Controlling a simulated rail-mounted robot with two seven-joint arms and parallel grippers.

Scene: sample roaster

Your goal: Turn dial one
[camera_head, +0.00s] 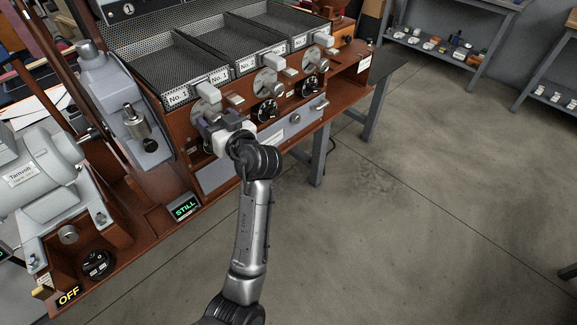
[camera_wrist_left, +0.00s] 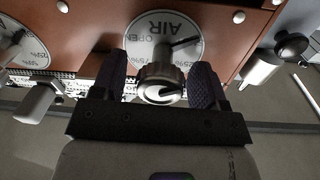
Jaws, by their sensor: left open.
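Along the wooden roaster front, a black dial (camera_head: 265,112) sits under the middle tray and another black dial (camera_head: 309,85) is farther right. The spot under the tray labelled No. 1 is mostly hidden by my left gripper (camera_head: 217,130). In the left wrist view, a silver knob (camera_wrist_left: 160,84) stands on a round white plate (camera_wrist_left: 188,52) reading AIR and OPEN with percent marks. My left gripper (camera_wrist_left: 158,85) is open, with a dark finger on each side of the knob. I cannot tell if either finger touches it. My right gripper is not in view.
Mesh trays (camera_head: 188,62) line the top of the roaster. Light grey handles (camera_head: 271,60) stick out above the dials. A grey motor (camera_head: 45,170) and a STILL display (camera_head: 184,206) are at left.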

